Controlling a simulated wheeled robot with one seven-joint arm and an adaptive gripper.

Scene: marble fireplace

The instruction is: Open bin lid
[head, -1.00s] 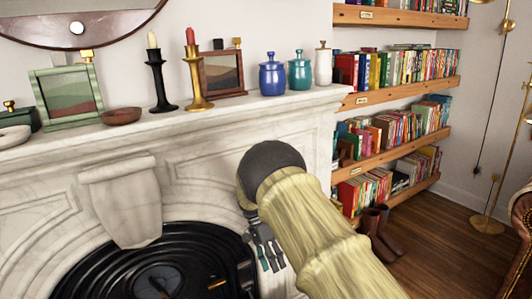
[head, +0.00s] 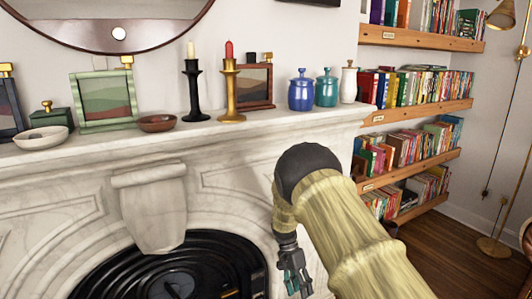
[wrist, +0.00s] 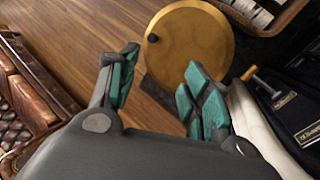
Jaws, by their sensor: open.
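My gripper (head: 294,284) hangs low in front of the fireplace in the head view, with teal finger pads. In the wrist view my gripper (wrist: 161,68) is open, with nothing between its fingers. A round golden disc (wrist: 195,45) with a small dark knob or spot at its left edge lies beyond the fingertips. I cannot tell whether this disc is the bin lid. No bin can be clearly made out in the head view.
A marble mantel (head: 225,130) holds candlesticks, frames, bowls and lidded jars. Shelves of books (head: 410,90) stand at the right, with a brass lamp base (head: 494,247) on the wood floor. Brown leather furniture (wrist: 35,100) is at the left of the wrist view.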

